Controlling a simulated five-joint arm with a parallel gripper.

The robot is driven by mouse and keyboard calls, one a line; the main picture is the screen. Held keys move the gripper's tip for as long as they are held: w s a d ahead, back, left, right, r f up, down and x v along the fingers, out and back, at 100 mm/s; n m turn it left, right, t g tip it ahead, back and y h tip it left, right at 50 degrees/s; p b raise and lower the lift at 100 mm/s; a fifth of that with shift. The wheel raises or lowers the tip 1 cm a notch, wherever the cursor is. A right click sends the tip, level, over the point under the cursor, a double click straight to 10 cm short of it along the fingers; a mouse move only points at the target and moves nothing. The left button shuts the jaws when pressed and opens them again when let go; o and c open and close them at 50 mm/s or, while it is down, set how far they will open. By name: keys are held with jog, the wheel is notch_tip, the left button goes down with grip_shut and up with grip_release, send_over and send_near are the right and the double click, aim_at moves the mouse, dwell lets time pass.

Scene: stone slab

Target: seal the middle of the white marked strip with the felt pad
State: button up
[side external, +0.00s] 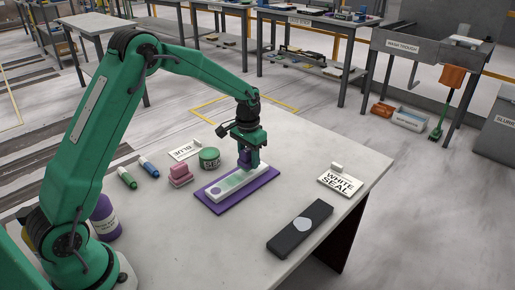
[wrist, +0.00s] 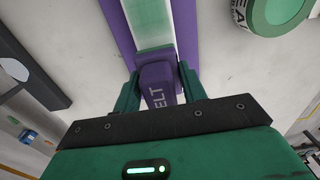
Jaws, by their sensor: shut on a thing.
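My gripper (side external: 248,160) is shut on the purple felt pad (side external: 244,157), low over the right, far end of the white strip (side external: 217,193). In the wrist view the pad (wrist: 157,84) sits between the green fingers, with the letters "ELT" showing. The strip lies on a purple mat (side external: 222,208) and has a pale green tint over part of its length. It also shows in the wrist view (wrist: 150,18), running away from the pad. I cannot tell whether the pad touches the strip.
A green tin (side external: 209,158) and a pink block (side external: 180,176) stand left of the mat. Green (side external: 127,179) and blue (side external: 149,167) markers lie farther left. A "WHITE SEAL" card (side external: 340,183) and a black holder (side external: 285,240) lie right. The slab's front middle is clear.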

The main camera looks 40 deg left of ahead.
aim_at(248, 149)
jog(key=shift+f, duration=0.5)
jog(key=shift+s+f, duration=0.5)
jog(key=shift+s, duration=3.85)
jog(key=shift+w, duration=4.5)
jog(key=shift+s+r, duration=0.15)
jog(key=shift+r, duration=3.9)
jog(key=shift+w+a+r, duration=0.1)
jog(key=shift+w+a, duration=0.35)
jog(key=shift+w, duration=0.4)
jog(key=shift+w+a, duration=0.4)
jog(key=shift+w, duration=0.4)
jog(key=shift+w+a+r, duration=0.1)
jog(key=shift+w+a, duration=0.35)
jog(key=shift+w, duration=0.4)
jog(key=shift+f, duration=0.1)
